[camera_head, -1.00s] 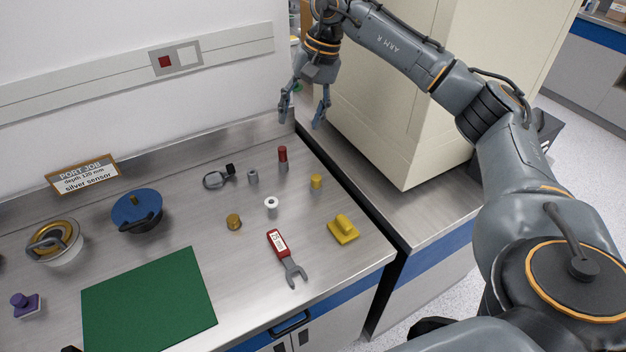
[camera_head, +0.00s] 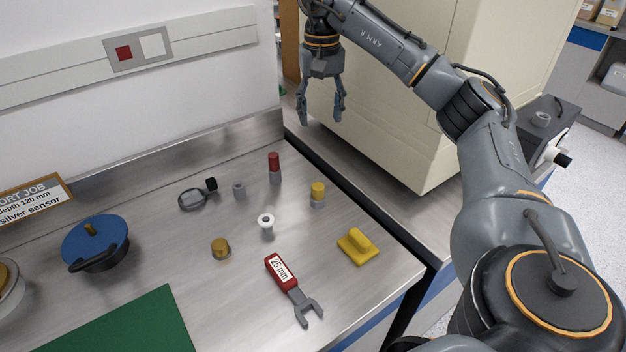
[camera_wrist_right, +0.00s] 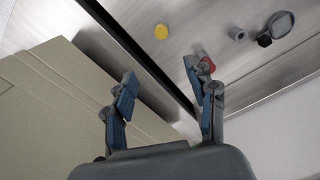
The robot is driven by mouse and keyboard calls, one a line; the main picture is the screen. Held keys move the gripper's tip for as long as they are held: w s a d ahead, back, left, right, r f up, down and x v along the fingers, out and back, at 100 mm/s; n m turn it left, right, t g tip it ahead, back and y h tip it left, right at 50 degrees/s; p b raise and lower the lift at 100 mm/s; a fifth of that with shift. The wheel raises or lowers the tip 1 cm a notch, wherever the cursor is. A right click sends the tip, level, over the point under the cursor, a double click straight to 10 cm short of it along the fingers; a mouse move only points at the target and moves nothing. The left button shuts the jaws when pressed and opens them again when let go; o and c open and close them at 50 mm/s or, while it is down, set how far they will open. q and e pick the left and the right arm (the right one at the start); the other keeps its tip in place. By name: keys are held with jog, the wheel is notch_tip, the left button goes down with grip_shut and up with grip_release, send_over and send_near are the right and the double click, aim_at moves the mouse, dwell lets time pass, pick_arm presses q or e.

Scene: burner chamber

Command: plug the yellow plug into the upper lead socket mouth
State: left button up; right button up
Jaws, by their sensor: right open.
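The yellow plug (camera_head: 318,193), a small grey cylinder with a yellow top, appears to stand upright on the steel bench near its right edge. Its round yellow top also shows in the right wrist view (camera_wrist_right: 161,32). My right gripper (camera_head: 320,118) is open and empty, pointing down beyond the bench's back right corner, well apart from the plug. Its two fingers are spread in the right wrist view (camera_wrist_right: 160,72). I cannot make out the upper lead socket mouth for certain. My left gripper is not in view.
A red-topped cylinder (camera_head: 274,162) stands near the yellow plug. A large beige cabinet (camera_head: 392,140) stands right of the gripper. A dark box (camera_head: 540,122) is far right.

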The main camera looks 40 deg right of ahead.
notch_tip(320, 180, down, 8)
jog(key=b, duration=0.8)
send_over(318, 186)
jog(key=f, duration=0.7)
jog(key=shift+w+d+f, duration=0.15)
jog(key=shift+w+f, duration=0.05)
jog(key=shift+f, duration=0.1)
jog(key=shift+s+f+p, duration=0.2)
jog(key=shift+f+p, duration=0.15)
jog(key=shift+f, duration=2.8)
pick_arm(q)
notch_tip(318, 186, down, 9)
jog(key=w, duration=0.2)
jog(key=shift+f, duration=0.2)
pick_arm(e)
grip_shut()
jog(key=shift+r, duration=0.1)
